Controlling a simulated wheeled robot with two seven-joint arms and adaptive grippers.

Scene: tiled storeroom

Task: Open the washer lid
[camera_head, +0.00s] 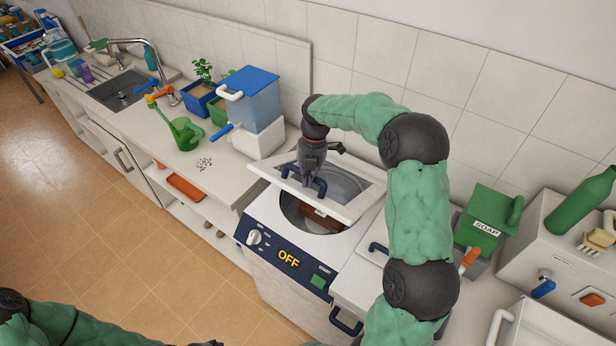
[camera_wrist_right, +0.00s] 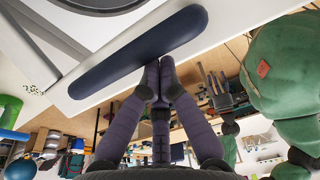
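The white washer (camera_head: 318,245) stands in the counter row, with a dial, an OFF display and a green START button on its front panel. Its lid (camera_head: 345,208) has a window and a dark blue handle (camera_head: 319,187). The lid is tilted partly up, and the round drum opening shows below its front edge. My right gripper (camera_head: 312,182) is at the handle. In the right wrist view its fingertips are together against the edge of the handle bar (camera_wrist_right: 140,50); the fingers do not visibly wrap around it. My left gripper (camera_head: 208,343) barely shows at the bottom edge.
A blue-lidded container (camera_head: 250,97) on a white block stands left of the washer, with a green watering can (camera_head: 186,133) beyond. A green SOAP box (camera_head: 486,220) and a white dispenser (camera_head: 560,250) stand to the right. The tiled floor at left is clear.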

